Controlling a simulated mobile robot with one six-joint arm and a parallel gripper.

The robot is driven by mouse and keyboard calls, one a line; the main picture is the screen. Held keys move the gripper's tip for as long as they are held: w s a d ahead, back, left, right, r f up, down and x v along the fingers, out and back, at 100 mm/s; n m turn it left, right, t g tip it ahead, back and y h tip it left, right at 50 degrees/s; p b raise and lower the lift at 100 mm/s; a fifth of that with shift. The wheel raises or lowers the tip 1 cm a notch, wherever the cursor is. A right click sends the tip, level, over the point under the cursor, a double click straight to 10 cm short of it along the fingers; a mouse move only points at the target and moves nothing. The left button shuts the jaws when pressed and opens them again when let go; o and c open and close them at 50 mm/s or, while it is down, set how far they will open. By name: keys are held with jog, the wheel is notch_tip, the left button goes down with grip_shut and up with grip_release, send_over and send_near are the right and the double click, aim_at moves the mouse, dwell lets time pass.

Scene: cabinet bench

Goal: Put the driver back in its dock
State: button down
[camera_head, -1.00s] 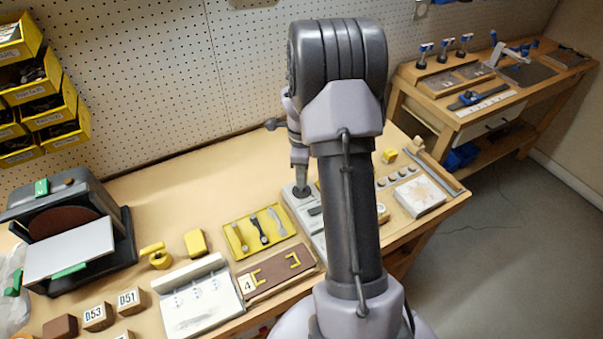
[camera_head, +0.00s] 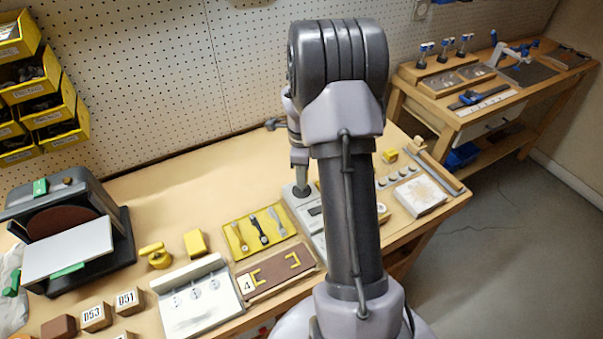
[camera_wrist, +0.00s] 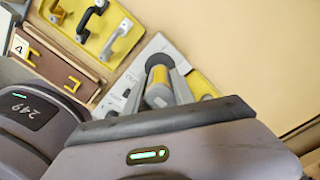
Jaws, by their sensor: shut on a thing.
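The driver (camera_wrist: 158,85) shows in the wrist view as a grey cylinder with a yellow end. My gripper (camera_wrist: 163,95) is shut on it, one finger on each side. The light grey dock (camera_head: 300,206) lies on the bench below my gripper in the head view. Its labelled face (camera_wrist: 122,92) also shows in the wrist view, beside and behind the driver. The driver's lower end is hidden, so I cannot tell whether it touches the dock. My arm covers part of the dock in the head view.
A white panel (camera_head: 197,297) and a sander (camera_head: 68,235) stand farther left. The bench behind the tray is clear.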

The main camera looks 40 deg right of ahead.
jog(key=shift+f+b, duration=1.9)
jog(key=shift+f, duration=0.2)
dwell(1.4)
jog(key=c, duration=0.7)
grip_release()
jog(key=shift+r, duration=0.15)
notch_tip(320, 180, up, 7)
jog(key=p, duration=0.4)
jog(key=shift+p, duration=0.4)
